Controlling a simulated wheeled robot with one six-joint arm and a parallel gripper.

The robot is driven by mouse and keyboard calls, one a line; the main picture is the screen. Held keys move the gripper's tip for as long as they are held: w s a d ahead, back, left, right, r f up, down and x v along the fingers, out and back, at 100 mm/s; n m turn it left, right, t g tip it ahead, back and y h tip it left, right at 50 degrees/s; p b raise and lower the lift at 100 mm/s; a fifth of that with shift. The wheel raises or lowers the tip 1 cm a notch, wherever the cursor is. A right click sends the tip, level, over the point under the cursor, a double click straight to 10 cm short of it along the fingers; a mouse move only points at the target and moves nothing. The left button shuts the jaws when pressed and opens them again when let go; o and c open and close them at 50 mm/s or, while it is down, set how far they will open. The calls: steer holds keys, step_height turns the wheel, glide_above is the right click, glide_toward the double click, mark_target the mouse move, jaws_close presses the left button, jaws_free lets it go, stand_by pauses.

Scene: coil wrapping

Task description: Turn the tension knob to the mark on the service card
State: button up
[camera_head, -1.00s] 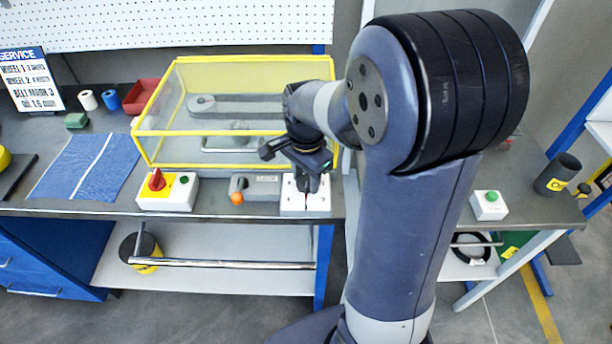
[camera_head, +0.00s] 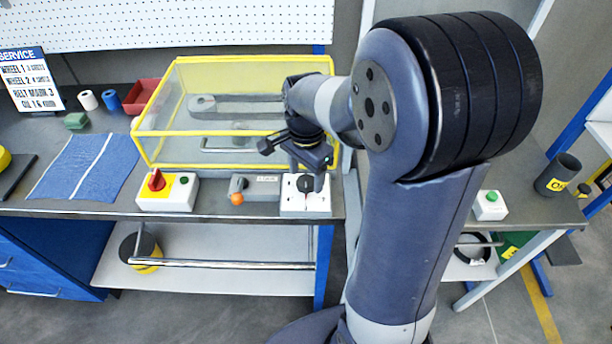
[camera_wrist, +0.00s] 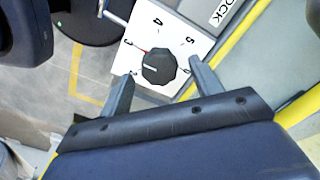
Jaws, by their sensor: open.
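The dark tension knob (camera_wrist: 159,67) sits on a white numbered plate (camera_wrist: 185,37) in the wrist view. The numbers 3, 4, 5 and 6 show around it; a lower-left number is partly hidden by a finger. A short red line lies near the 3. The knob's white line appears to point left, on the side of the 3. My gripper (camera_wrist: 161,71) is open, with one finger on each side of the knob; I cannot tell whether they touch it. In the head view, my gripper (camera_head: 306,174) is over the knob. The service card (camera_head: 31,80) stands at far left; its third line ends in 3.
A yellow-framed clear guard (camera_head: 155,150) stands behind the knob. Left of the knob plate are a grey lock block with an orange-tipped lever (camera_head: 238,190) and a red rotary switch (camera_head: 157,182). A blue cloth (camera_head: 85,167) lies further left. A green button box (camera_head: 489,205) is at right.

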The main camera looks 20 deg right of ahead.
mark_target(306, 181)
step_height(306, 181, up, 9)
steer(key=shift+r, duration=0.2)
stand_by(0.3)
step_height(306, 181, down, 11)
steer(key=shift+r, duration=0.15)
steer(key=shift+n, duration=0.3)
stand_by(0.6)
